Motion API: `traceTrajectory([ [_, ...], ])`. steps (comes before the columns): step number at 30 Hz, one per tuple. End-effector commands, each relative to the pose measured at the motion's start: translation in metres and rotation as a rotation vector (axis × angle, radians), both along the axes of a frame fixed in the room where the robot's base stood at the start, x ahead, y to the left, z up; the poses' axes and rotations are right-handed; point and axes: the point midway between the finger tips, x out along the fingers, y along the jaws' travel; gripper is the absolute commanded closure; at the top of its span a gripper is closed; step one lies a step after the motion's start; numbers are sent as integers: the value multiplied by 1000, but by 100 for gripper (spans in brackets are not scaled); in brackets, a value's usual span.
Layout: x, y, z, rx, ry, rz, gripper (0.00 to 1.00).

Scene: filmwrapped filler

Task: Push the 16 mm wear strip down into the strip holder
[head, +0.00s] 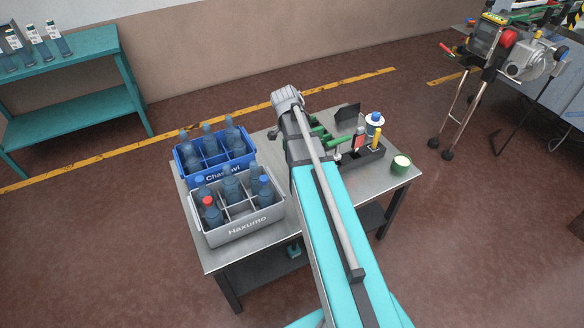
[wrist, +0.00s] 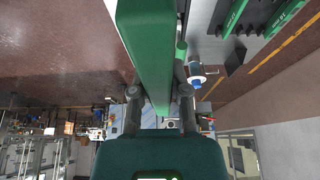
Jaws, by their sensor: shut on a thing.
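In the wrist view my gripper (wrist: 160,94) is shut on a long green bar (wrist: 145,40), which I take for the wear strip. The bar runs from between the fingers up past the top edge, and no size mark on it can be read. Other green bars (wrist: 236,14) with pale lettering show at the upper right, by black blocks (wrist: 235,61) that may be part of the strip holder. In the head view green pieces (head: 319,131) show beside my arm's end. My arm hides most of the gripper there, and contact between the held strip and the holder cannot be seen.
On the grey table (head: 222,256) stand a blue crate (head: 222,174) and a grey crate (head: 245,226) with bottles, left of my arm. A black tray (head: 366,163), a blue-topped white container (head: 374,121) and a green tub (head: 400,164) stand at right.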

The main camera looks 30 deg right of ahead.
Motion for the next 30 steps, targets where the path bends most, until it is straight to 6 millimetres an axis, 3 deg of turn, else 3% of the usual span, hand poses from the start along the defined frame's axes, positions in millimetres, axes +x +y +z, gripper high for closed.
traceTrajectory([
  [11,-1,1,-15,0,0,4,100],
  [30,-19,-9,-116,0,0,5,100],
])
